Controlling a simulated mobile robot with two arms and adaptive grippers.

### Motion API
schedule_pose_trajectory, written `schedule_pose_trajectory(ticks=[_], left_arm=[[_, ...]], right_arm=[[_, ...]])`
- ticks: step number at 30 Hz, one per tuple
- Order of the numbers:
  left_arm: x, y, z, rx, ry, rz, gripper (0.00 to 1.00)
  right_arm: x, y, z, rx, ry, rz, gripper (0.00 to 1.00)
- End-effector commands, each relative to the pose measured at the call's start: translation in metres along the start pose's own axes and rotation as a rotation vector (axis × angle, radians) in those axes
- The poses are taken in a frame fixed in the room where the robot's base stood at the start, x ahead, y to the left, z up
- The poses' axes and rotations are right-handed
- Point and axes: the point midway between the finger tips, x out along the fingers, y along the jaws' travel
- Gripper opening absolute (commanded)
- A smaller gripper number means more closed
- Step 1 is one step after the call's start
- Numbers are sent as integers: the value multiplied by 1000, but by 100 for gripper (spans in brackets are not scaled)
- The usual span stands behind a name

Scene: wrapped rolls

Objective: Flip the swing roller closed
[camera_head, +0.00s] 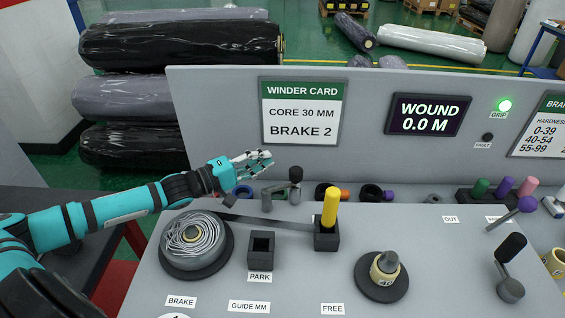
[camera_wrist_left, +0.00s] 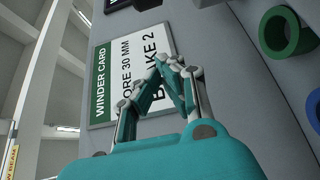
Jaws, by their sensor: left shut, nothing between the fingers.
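A grey swing arm with an upright dark roller (camera_head: 296,180) stands near the back of the console, most likely the swing roller; I cannot tell whether it is closed. My left gripper (camera_head: 268,160) is shut and empty, above and left of this roller, apart from it in the picture. The shut fingers also show in the left wrist view (camera_wrist_left: 168,62), in front of the winder card (camera_wrist_left: 130,75). A wound roll (camera_head: 193,240) sits at the left, its dark strip (camera_head: 270,221) running right toward a yellow handle (camera_head: 330,207). My right gripper is not in view.
An empty PARK socket (camera_head: 261,250) stands in front of the strip. A core on a spindle (camera_head: 384,272) and a black-tipped lever (camera_head: 510,262) are at the right. Coloured rings (camera_head: 370,193) lie along the back panel (camera_head: 220,110).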

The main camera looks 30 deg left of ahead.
Motion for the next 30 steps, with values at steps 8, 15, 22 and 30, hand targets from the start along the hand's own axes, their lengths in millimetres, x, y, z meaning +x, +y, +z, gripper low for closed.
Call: schedule_pose_trajectory(ticks=[8, 15, 22, 30], left_arm=[[34, 2, 0, -1, 1, 4, 0], [50, 0, 7, -5, -1, -3, 0], [42, 1, 26, -4, -1, -2, 0], [38, 0, 38, -2, 0, -1, 0]], right_arm=[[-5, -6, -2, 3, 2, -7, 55], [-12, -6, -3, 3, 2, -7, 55], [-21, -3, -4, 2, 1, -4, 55], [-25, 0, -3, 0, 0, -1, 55]])
